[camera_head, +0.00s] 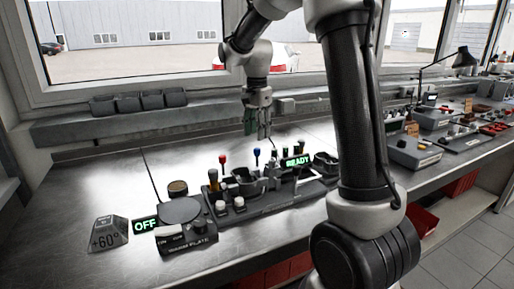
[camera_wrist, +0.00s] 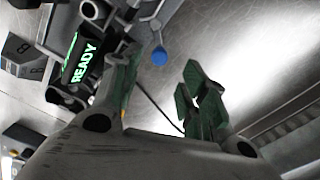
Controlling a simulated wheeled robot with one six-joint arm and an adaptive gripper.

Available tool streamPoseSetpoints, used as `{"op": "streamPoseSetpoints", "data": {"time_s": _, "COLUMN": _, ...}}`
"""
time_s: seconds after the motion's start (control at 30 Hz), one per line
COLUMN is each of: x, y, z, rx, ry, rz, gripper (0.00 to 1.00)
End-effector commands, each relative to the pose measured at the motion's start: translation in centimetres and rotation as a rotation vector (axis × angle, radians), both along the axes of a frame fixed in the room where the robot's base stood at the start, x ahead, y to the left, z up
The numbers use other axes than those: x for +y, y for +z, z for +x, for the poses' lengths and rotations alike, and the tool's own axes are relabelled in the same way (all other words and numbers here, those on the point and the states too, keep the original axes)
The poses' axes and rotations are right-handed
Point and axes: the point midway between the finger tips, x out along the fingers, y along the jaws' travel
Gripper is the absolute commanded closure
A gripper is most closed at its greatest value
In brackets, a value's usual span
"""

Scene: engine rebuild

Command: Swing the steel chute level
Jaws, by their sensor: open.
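My gripper (camera_head: 258,130) hangs fingers down above the back of the dark fixture (camera_head: 245,212) on the steel bench. Its green-padded fingers are apart with nothing between them; the wrist view shows the same gripper (camera_wrist: 160,72). A blue-knobbed lever (camera_head: 257,152) stands upright on the fixture, below my gripper. Its blue knob (camera_wrist: 159,56) shows beyond the gap between the fingers in the wrist view. A lit READY display (camera_head: 297,161) sits on the fixture's right part. I cannot tell for sure which part is the steel chute.
A red-knobbed lever (camera_head: 222,159) stands to the left. A round hot plate (camera_head: 181,211) with an OFF display (camera_head: 145,225) and a +60° sign (camera_head: 107,234) are at the front left. Grey bins (camera_head: 140,102) line the window ledge. The left bench top is clear.

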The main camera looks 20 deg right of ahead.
Motion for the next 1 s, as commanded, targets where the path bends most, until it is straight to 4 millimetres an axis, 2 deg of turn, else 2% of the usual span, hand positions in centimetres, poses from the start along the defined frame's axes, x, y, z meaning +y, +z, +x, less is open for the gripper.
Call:
{"op": "streamPoseSetpoints", "data": {"time_s": 0.1, "x": 0.0, "y": -2.2, "z": -0.1, "rx": 0.004, "ry": 0.002, "rz": 0.0, "gripper": 0.57}}
{"op": "streamPoseSetpoints", "data": {"time_s": 0.3, "x": 0.0, "y": -5.2, "z": -0.1, "rx": 0.003, "ry": 0.003, "rz": 0.0, "gripper": 0.57}}
{"op": "streamPoseSetpoints", "data": {"time_s": 0.47, "x": 0.0, "y": -6.2, "z": -0.1, "rx": 0.001, "ry": 0.004, "rz": 0.0, "gripper": 0.57}}
{"op": "streamPoseSetpoints", "data": {"time_s": 0.7, "x": 0.0, "y": -6.4, "z": -0.1, "rx": 0.0, "ry": 0.004, "rz": 0.0, "gripper": 0.57}}
{"op": "streamPoseSetpoints", "data": {"time_s": 0.77, "x": 0.0, "y": -6.4, "z": -0.1, "rx": 0.0, "ry": 0.004, "rz": 0.0, "gripper": 0.66}}
{"op": "streamPoseSetpoints", "data": {"time_s": 0.93, "x": 0.0, "y": -6.3, "z": -0.1, "rx": 0.0, "ry": 0.004, "rz": 0.0, "gripper": 0.97}}
{"op": "streamPoseSetpoints", "data": {"time_s": 1.0, "x": 0.0, "y": -6.3, "z": -0.1, "rx": 0.0, "ry": 0.004, "rz": 0.0, "gripper": 1.0}}
